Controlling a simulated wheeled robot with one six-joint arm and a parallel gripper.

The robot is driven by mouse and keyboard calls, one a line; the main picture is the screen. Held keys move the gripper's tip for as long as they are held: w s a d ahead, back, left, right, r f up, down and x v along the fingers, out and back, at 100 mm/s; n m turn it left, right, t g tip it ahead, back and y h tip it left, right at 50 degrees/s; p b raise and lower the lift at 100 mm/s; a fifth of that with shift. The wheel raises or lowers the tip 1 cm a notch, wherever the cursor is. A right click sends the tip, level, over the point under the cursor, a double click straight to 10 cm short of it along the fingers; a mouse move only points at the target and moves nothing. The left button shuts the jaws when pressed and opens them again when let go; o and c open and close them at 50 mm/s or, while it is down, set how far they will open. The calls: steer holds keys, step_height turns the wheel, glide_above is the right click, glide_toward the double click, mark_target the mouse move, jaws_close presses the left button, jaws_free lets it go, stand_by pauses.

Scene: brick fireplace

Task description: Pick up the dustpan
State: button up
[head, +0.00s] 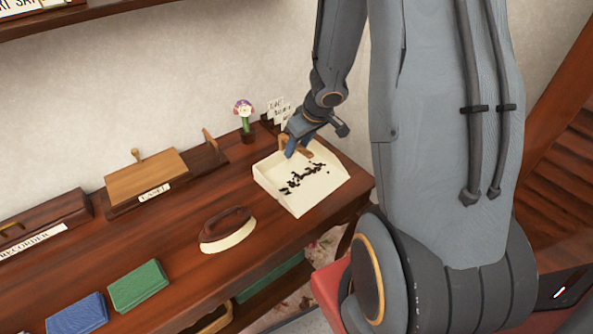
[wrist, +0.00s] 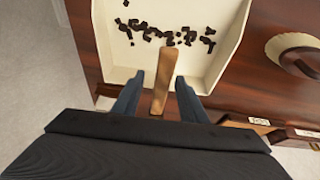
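The dustpan (head: 322,191) is a cream tray on the dark wooden table near its right end, with dark crumbs (head: 303,178) lying in it. Its wooden handle shows in the wrist view (wrist: 163,80), pointing toward my gripper (wrist: 158,90). My gripper's two blue-grey fingers stand apart, one on each side of the handle, with a visible gap on both sides. In the head view my gripper (head: 296,147) is at the back edge of the dustpan, and its fingers partly hide the handle.
A brush (head: 228,226) with a brown back lies to the left of the dustpan. A small potted flower (head: 246,120) and cards (head: 279,112) stand close behind. A wooden box (head: 147,177), a green book (head: 139,286) and a blue book (head: 77,314) are farther left. The wall is close behind.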

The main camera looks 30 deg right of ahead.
mark_target(293, 170)
steer(key=shift+b+x, duration=1.05)
steer(key=shift+x, duration=1)
steer(key=shift+a+f, duration=0.1)
steer(key=shift+f, duration=0.15)
jaws_close()
stand_by(0.4)
